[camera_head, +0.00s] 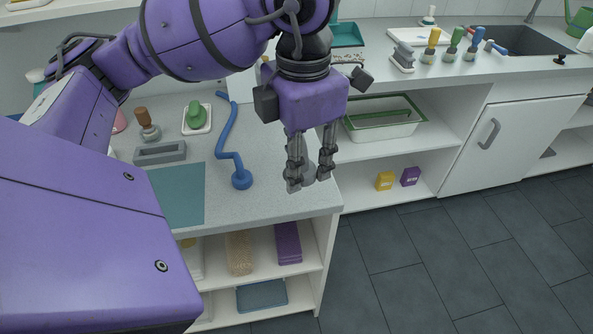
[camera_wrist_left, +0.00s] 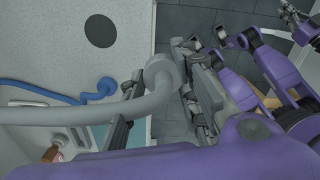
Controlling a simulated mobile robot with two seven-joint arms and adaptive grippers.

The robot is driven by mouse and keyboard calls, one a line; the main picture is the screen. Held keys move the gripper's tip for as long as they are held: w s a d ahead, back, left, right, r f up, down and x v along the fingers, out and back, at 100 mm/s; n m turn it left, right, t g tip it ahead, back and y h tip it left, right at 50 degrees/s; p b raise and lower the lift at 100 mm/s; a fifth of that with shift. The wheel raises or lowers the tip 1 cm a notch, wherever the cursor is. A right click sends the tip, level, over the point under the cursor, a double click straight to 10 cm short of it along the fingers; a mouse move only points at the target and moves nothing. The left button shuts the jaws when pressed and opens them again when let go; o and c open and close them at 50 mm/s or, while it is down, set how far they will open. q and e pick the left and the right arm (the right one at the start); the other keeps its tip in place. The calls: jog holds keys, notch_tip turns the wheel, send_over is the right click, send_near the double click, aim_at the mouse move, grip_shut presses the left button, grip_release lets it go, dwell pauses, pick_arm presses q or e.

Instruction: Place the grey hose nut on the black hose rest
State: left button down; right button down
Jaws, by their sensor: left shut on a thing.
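The grey hose nut (camera_wrist_left: 160,72) is a round collar at the end of a thick grey hose (camera_wrist_left: 95,117). In the head view the nut (camera_head: 309,174) shows between the fingers of my left gripper (camera_head: 311,172), which is shut on it and points down near the counter's right edge. In the left wrist view the fingers of this gripper (camera_wrist_left: 160,95) stand on either side of the hose end. The black hose rest (camera_wrist_left: 101,31) is a flat dark disc on the counter, apart from the nut. I cannot make out the rest in the head view. What may be my right gripper (camera_wrist_left: 291,15) shows small at the wrist view's upper right; its jaws are unclear.
A blue hose (camera_head: 229,137) with a round blue end lies on the counter left of my gripper. A teal mat (camera_head: 178,193), a grey block (camera_head: 160,153) and a green-topped item (camera_head: 196,115) are further left. Open shelves lie below. Floor (camera_head: 430,270) is clear at right.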

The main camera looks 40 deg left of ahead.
pick_arm(q)
jog(key=shift+s+d+f, duration=0.2)
jog(key=shift+s+d, duration=0.05)
jog(key=shift+d, duration=0.25)
jog(key=w+a+f, duration=0.8)
jog(key=w, duration=0.1)
jog(key=shift+w+a+f, duration=0.3)
jog(key=shift+a+f, duration=0.05)
jog(key=shift+a, duration=0.05)
jog(key=shift+w+a+f, duration=0.2)
jog(key=shift+f, duration=0.25)
jog(key=shift+w+a+f, duration=0.15)
jog(key=shift+f, duration=1.55)
jog(key=shift+f, duration=0.1)
jog(key=c, duration=1.3)
grip_release()
jog(key=shift+c, duration=0.2)
